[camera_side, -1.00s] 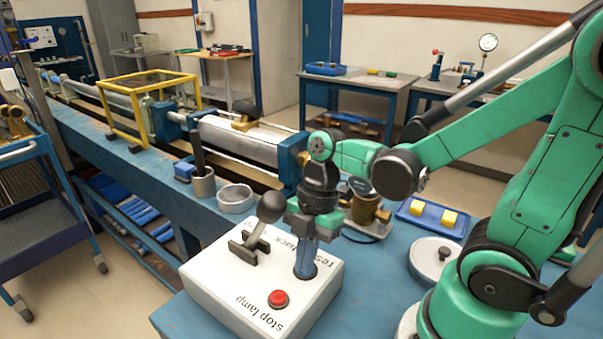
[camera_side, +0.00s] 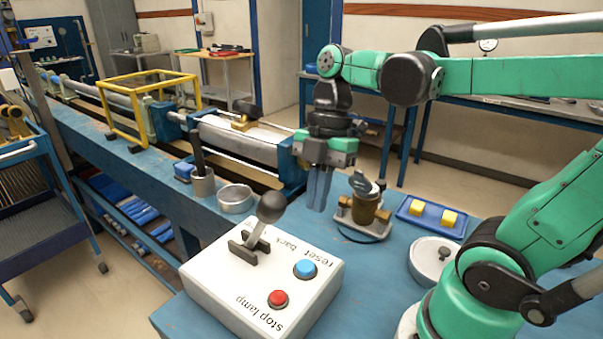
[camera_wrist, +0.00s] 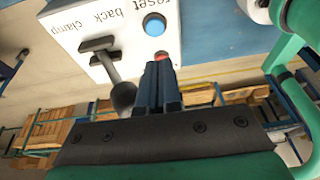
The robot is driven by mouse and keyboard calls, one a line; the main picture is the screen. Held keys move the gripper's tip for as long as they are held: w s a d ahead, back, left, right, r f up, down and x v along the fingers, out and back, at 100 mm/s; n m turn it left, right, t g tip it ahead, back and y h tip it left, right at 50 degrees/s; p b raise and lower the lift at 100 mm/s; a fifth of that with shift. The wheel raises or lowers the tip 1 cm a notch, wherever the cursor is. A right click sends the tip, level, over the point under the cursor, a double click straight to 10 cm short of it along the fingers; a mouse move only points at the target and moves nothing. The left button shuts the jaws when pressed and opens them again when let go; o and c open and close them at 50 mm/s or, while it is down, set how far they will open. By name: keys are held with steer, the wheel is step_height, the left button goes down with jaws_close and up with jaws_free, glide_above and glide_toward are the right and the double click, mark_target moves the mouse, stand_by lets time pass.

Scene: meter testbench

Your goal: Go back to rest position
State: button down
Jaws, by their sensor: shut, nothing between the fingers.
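My gripper (camera_side: 319,188) hangs in the air with its fingers pointing down and pressed together, holding nothing. It is above and behind the white control box (camera_side: 225,283), clear of it. The box has a blue button (camera_side: 305,269), a red button (camera_side: 278,299) and a lever with a dark ball knob (camera_side: 270,207). In the wrist view my shut fingers (camera_wrist: 159,72) show with the blue button (camera_wrist: 154,24) just beyond them. The red button is mostly hidden behind the fingers there.
A brass-coloured cup on a stand (camera_side: 366,207), a blue tray with yellow blocks (camera_side: 430,219) and a round lidded pot (camera_side: 433,258) stand on the blue bench.

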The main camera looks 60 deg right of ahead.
steer(key=shift+f, duration=0.15)
stand_by(0.4)
steer(key=shift+x, duration=1.85)
steer(key=shift+a+f, duration=0.1)
steer(key=shift+f, duration=0.15)
steer(key=v, duration=0.5)
steer(key=shift+s+a+r, duration=0.1)
steer(key=shift+r, duration=0.05)
